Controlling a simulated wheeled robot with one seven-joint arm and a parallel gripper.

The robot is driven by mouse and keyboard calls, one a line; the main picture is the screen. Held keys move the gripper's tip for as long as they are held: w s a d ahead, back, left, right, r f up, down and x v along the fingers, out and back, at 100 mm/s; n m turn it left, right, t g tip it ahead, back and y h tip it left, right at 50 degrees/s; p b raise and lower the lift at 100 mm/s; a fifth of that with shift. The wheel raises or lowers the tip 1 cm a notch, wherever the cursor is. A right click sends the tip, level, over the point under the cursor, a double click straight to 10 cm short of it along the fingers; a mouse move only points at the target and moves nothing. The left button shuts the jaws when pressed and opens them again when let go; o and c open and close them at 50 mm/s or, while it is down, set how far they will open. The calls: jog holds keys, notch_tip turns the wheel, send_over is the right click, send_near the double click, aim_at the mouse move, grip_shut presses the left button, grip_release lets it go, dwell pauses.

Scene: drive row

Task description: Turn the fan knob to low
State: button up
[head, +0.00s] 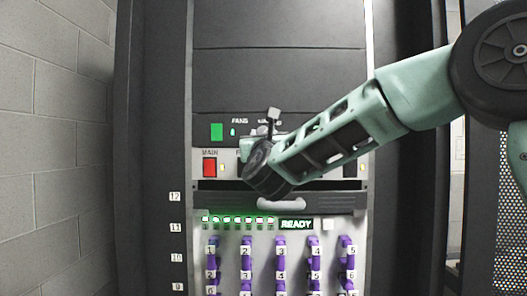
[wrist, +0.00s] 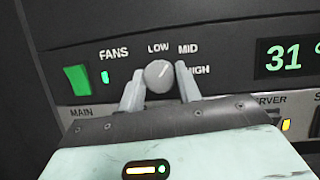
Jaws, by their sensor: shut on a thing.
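The fan knob (wrist: 159,76) is a round grey dial on the dark FANS panel (wrist: 225,50), with LOW above it, MID at its upper right and HIGH at its right. Its pale pointer line slants up and right, roughly toward MID. My gripper (wrist: 160,70) has one finger on each side of the knob and is shut on it. In the head view my gripper (head: 268,122) is at the FANS panel, and the arm and gripper hide the knob there.
A green switch (wrist: 77,80) with a small lit lamp is left of the knob. A display (wrist: 284,58) reading 31 is to the right. Below are a red MAIN switch (head: 209,167), a drawer handle (head: 281,204) and several purple-latched drives (head: 280,262).

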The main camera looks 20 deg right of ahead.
jog(key=n+b, duration=0.1)
jog(key=b, duration=0.1)
jog(key=shift+f+b, duration=0.35)
jog(key=shift+f, duration=0.05)
jog(key=shift+d+r+n+g+y+b, duration=0.15)
jog(key=shift+n+y+b, duration=0.8)
jog(key=shift+n, duration=0.65)
jog(key=shift+a+r+n+g+y+b, duration=0.15)
jog(key=shift+n+y+b, duration=0.55)
jog(key=shift+n+b, duration=0.7)
jog(key=shift+d+r+n+g+y+b, duration=0.15)
jog(key=shift+n+y+b, duration=0.7)
jog(key=shift+n, duration=1.25)
jog(key=o, duration=1)
jog(key=shift+s, duration=0.15)
